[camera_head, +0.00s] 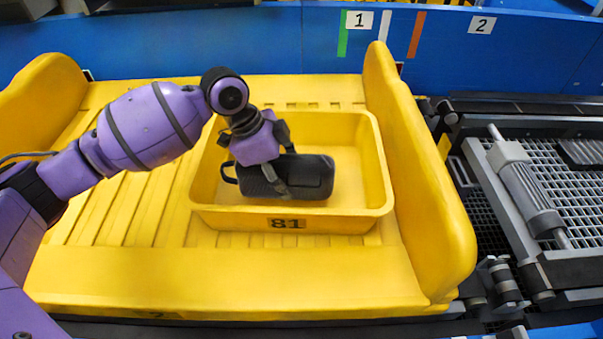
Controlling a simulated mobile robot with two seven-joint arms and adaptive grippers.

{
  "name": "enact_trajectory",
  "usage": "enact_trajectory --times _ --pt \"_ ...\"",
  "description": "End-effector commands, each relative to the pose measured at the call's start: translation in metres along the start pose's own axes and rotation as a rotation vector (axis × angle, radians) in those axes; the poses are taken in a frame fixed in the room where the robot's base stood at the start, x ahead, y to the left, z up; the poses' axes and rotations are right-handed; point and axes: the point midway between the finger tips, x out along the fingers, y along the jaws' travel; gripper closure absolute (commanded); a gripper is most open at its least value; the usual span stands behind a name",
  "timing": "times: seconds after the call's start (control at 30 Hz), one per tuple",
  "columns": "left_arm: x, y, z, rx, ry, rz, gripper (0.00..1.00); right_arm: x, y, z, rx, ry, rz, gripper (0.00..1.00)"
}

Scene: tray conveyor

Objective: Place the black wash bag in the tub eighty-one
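The black wash bag (312,178) is within the walls of the yellow tub eighty-one (340,222), left of its middle. A small loop handle sticks out at its left end. The tub carries the label "81" on its front wall. My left gripper (283,167) reaches in from the left, pointing down over the bag. One finger lies against the near face and the other goes behind the bag, so it appears shut on the bag. The bag's underside is hidden, so I cannot tell whether it touches the tub floor. My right gripper is out of view.
The tub stands on a ribbed yellow conveyor tray (130,225) with raised ends, the right one (425,190) close beside the tub. A blue wall (270,40) with signs "1" and "2" runs behind. Grey conveyor machinery (525,190) is at the right.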

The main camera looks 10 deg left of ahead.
Motion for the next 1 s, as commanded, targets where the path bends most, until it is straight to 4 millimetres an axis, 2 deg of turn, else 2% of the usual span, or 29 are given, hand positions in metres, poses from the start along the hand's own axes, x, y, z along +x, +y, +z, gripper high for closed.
enact_trajectory --times 0.03,0.13,0.5,0.53,0.6,0.7,1.0 --pt "0.01 0.001 0.004 -0.004 0.0 0.004 0.88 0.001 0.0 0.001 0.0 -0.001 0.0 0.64" --pt "0.021 0.001 0.009 -0.002 0.001 0.002 0.88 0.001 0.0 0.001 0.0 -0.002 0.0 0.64" --pt "0.025 0.001 0.01 -0.001 0.0 0.001 0.88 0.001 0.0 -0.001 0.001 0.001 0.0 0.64" --pt "0.025 0.001 0.011 -0.002 -0.001 0.002 0.46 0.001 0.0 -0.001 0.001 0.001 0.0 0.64" --pt "0.025 0.001 0.011 -0.002 -0.001 0.002 0.37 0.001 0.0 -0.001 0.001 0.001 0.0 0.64" --pt "0.025 0.001 0.011 -0.002 -0.001 0.002 0.28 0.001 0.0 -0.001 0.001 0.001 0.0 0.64" --pt "0.024 0.001 0.011 -0.002 -0.001 0.001 0.28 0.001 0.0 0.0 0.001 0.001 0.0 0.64"
